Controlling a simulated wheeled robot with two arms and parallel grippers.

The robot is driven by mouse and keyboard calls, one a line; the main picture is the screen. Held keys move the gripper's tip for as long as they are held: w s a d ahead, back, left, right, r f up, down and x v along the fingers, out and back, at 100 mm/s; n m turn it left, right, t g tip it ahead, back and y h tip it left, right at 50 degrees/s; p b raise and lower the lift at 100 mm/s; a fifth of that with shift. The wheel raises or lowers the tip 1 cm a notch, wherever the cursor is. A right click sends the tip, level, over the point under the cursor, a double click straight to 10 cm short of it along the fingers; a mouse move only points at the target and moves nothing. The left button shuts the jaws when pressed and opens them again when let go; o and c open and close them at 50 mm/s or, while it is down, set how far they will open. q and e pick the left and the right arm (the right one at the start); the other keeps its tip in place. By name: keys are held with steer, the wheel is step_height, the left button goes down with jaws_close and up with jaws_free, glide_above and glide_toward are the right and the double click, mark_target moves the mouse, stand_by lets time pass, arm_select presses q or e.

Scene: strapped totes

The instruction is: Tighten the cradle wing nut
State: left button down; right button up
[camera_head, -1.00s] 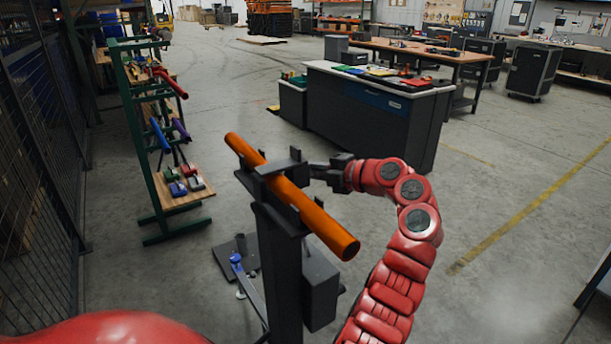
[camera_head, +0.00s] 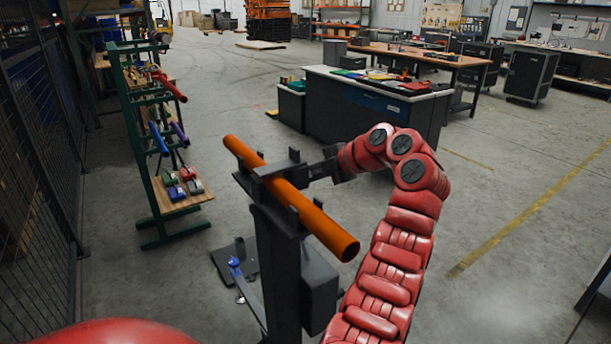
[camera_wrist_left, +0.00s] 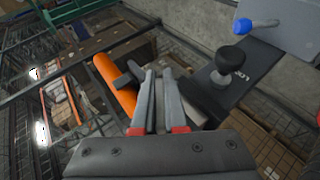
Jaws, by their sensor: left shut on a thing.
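An orange tube (camera_head: 318,228) lies slantwise in a dark cradle (camera_head: 262,184) on top of a dark post. The tube also shows in the left wrist view (camera_wrist_left: 112,84). My left gripper (camera_head: 309,172), on the red arm at the right of the head view, reaches the cradle's far right side, beside the tube. In the left wrist view its grey fingers (camera_wrist_left: 158,88) are close together, shut on a small part at the cradle. That part, which I take to be the wing nut, is mostly hidden by the fingers. My right gripper is not in view.
A blue handle (camera_head: 235,263) and a black knob (camera_wrist_left: 230,63) are low by the post. A green rack (camera_head: 133,140) stands left, before a mesh fence (camera_head: 35,170). A dark workbench (camera_head: 370,118) stands behind.

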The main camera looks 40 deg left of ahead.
arm_select(q)
steer(key=shift+f, duration=0.1)
steer(key=c, duration=1)
jaws_free()
steer(key=shift+s, duration=0.1)
steer(key=shift+o, duration=0.2)
steer(key=p+v, duration=0.3)
steer(key=v, duration=1.4)
steer(key=shift+r, duration=0.3)
steer(key=shift+d, duration=0.1)
